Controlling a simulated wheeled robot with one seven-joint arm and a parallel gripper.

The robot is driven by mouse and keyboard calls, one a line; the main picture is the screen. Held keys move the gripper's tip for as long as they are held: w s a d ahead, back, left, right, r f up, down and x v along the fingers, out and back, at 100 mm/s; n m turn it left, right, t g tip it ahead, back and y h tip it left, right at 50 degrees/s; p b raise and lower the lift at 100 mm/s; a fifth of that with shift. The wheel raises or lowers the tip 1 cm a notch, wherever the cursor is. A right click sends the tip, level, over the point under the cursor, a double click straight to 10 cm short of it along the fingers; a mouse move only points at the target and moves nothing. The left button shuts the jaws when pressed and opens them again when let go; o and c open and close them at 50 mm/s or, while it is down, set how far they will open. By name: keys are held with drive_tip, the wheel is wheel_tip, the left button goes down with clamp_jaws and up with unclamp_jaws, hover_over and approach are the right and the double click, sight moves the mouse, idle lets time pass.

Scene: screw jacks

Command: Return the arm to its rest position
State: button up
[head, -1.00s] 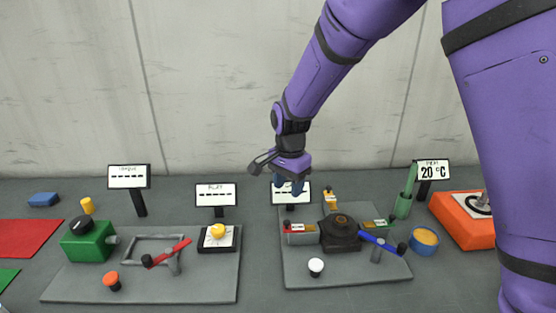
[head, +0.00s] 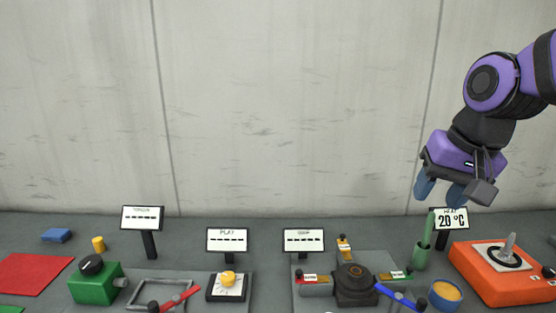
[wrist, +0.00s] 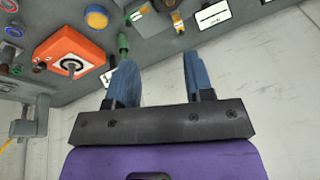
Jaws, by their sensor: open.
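My gripper (head: 440,190) is at the right of the head view, raised above the back of the bench near the 20 °C display (head: 451,219). Its two blue fingers are apart and nothing is between them. In the wrist view my gripper (wrist: 160,75) also shows open and empty, with the bench beyond the fingertips. My purple arm reaches in from the right edge of the head view, bent down at the wrist. The rest position itself is not marked in either view.

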drive_tip(key=s+d+n+t+h, duration=0.1)
drive_tip(key=s+d, duration=0.3)
drive_tip(key=s, duration=0.7)
drive_tip(key=shift+d+r+n+t, duration=0.25)
drive_tip(key=shift+r+n+t, duration=0.2)
drive_tip(key=shift+n, duration=0.35)
